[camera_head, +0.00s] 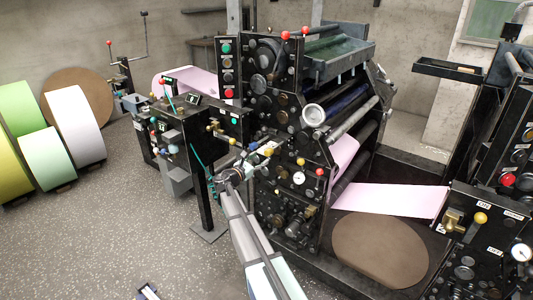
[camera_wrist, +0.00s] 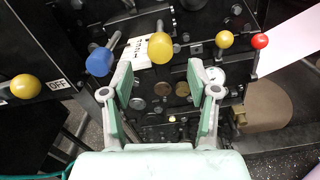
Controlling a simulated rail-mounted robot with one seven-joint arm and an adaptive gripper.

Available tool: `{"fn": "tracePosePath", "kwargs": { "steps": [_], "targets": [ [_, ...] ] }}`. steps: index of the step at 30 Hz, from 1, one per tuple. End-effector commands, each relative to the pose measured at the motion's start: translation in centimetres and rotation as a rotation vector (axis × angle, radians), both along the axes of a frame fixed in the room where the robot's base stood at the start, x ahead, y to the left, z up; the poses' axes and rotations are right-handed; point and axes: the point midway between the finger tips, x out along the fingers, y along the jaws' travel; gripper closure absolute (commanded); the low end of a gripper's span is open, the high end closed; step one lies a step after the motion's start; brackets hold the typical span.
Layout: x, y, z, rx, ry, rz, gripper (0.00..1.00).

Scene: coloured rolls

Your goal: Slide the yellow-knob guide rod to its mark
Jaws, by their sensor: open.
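Several yellow knobs show, and I cannot tell for sure which one is the guide rod's. A large yellow knob (camera_wrist: 160,47) on a short rod is just beyond my fingertips in the wrist view, roughly centred between them. A white plate with lettering (camera_wrist: 135,52) lies left of it. My gripper (camera_wrist: 160,72) is open and empty, with its two green-padded fingers apart. In the head view my gripper (camera_head: 248,167) is at the left side of the black press, and its contact with any knob cannot be made out.
A blue knob (camera_wrist: 99,62) is close left of the gripper. Another yellow knob (camera_wrist: 25,86) is beside an OFF label. A smaller yellow knob (camera_wrist: 225,40) and a red knob (camera_wrist: 260,41) are at right. A pink web (camera_head: 390,199) runs across the press (camera_head: 285,110).

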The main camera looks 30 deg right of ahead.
Motion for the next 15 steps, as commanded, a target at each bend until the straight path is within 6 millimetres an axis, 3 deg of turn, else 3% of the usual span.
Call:
{"fn": "tracePosePath", "kwargs": {
  "steps": [6,15],
  "targets": [
    [1.7,-3.4,0.1,0.001,0.001,-0.002,0.40],
    [2.4,-5.2,0.0,0.000,0.000,0.000,0.40]
  ]
}}
